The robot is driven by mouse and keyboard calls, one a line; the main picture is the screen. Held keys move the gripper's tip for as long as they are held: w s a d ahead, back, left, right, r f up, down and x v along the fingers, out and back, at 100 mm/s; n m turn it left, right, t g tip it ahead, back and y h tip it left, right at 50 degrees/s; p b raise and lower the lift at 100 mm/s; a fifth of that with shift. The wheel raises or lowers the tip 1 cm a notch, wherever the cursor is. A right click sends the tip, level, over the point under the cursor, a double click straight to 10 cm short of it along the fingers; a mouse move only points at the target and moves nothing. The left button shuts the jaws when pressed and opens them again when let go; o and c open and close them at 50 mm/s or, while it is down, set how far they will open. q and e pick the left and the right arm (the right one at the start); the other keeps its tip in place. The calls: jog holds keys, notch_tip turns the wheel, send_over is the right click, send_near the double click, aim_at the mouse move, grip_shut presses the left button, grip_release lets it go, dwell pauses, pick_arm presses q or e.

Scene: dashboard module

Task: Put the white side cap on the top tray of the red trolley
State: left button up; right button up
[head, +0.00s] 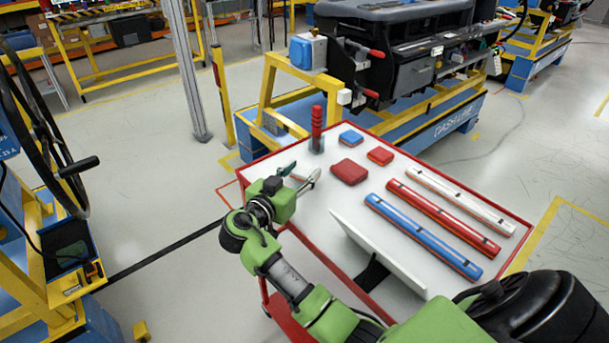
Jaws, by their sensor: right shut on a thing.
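The red trolley (517,258) has a pale top tray with a red rim. My right gripper (300,175) is over the left part of the top tray, near its left corner. Its fingers are shut on a small pale piece, which I take for the white side cap (300,178). It hardly stands out from the white tray, and the fingers hide part of it. I cannot tell whether it touches the tray. My left gripper is not in view.
The tray holds blue (424,236), red (444,219) and white (460,200) bars, small red and blue boxes, and a red-handled tool (317,130). A white panel (385,255) stands tilted at the near side. The dashboard (410,50) is behind. Open floor lies left.

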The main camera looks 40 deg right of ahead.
notch_tip(320, 180, down, 2)
jog(key=shift+f, duration=0.1)
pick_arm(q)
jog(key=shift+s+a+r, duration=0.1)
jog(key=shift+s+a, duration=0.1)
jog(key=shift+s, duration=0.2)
pick_arm(e)
jog(key=shift+f, duration=0.15)
jog(key=o, duration=1.1)
jog(key=shift+a, duration=0.1)
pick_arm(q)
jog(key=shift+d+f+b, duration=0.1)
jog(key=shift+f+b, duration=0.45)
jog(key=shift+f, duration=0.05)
pick_arm(e)
jog(key=v, duration=1.2)
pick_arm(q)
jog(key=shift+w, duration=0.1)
